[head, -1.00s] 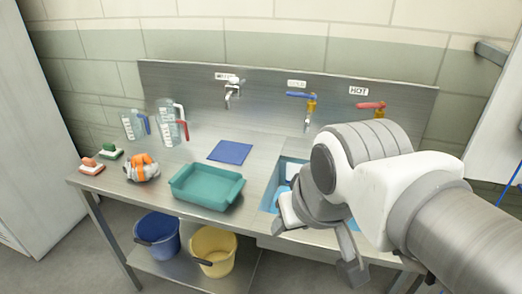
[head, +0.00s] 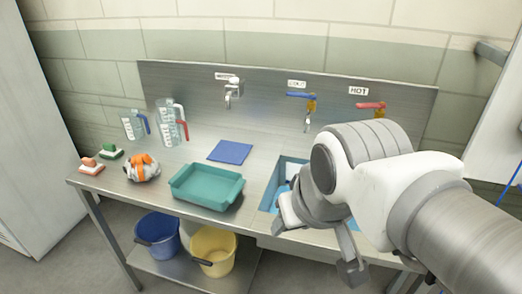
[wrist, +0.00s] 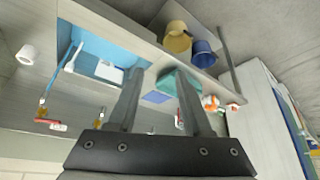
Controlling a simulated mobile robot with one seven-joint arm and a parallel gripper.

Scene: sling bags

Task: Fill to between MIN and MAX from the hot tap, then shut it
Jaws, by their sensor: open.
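The hot tap (head: 371,106) has a red lever and a HOT sign, at the right of the metal backsplash. Its spout is hidden behind my arm in the head view; its red lever also shows at the left of the wrist view (wrist: 47,121). A blue-lined sink (head: 270,196) is partly hidden by my gripper. Measuring jugs with red (head: 184,131) and blue (head: 147,124) handles stand on the left of the counter; MIN and MAX marks are not readable. My gripper (head: 318,240) is open and empty, in front of the sink. Its two fingers (wrist: 160,80) are apart.
The blue-levered cold tap (head: 301,95) and a plain tap (head: 233,90) are left of the hot tap. A teal tray (head: 205,197), blue cloth (head: 230,152), orange-and-white bundle (head: 142,168) and brushes (head: 91,166) lie on the counter. Blue (head: 157,232) and yellow (head: 213,250) buckets stand below.

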